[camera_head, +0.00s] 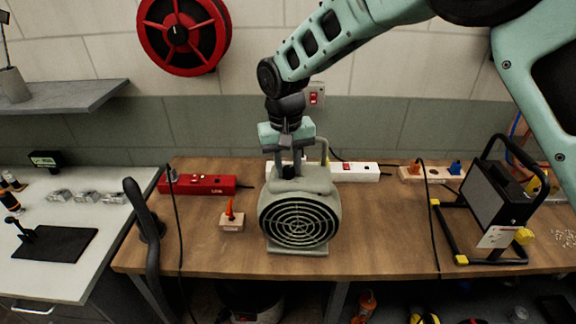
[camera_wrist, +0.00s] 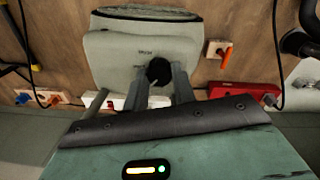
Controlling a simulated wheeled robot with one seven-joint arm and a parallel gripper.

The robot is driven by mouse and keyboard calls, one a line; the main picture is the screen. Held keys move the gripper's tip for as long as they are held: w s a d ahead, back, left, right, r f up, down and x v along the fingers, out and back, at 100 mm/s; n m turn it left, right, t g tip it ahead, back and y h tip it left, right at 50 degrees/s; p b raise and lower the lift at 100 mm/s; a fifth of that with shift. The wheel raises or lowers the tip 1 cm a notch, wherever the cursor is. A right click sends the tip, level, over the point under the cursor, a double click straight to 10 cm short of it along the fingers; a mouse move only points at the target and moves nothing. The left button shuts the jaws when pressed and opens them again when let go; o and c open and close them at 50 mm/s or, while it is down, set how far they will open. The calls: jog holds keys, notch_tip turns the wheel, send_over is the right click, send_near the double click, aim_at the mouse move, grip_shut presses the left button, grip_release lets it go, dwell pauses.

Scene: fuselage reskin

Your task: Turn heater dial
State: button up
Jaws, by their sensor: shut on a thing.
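The heater (camera_head: 299,216) is a grey-green box with a round black grille, standing on the wooden bench. Its black dial (camera_wrist: 158,71) is on the top face in the wrist view, with small printed marks around it. My gripper (camera_head: 290,168) points down over the heater's top. In the wrist view my gripper (camera_wrist: 169,85) has its two grey fingers on either side of the dial, shut on it. The dial's pointer is partly hidden by the fingers.
A red power strip (camera_head: 197,184) lies left of the heater, and a white strip (camera_head: 352,172) lies behind it. A wooden block with an orange piece (camera_head: 232,219) stands close on the left. A work lamp (camera_head: 494,200) stands at the right. Bench between heater and lamp is clear.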

aim_at(286, 170)
jog(key=n, duration=0.3)
jog(key=shift+n, duration=2.2)
jog(key=o, duration=0.7)
jog(key=shift+o, duration=0.2)
notch_tip(286, 170, up, 18)
jog(key=b, duration=0.4)
jog(key=shift+s+a+f, duration=0.15)
jog(key=shift+s+f, duration=0.1)
jog(key=shift+s, duration=0.05)
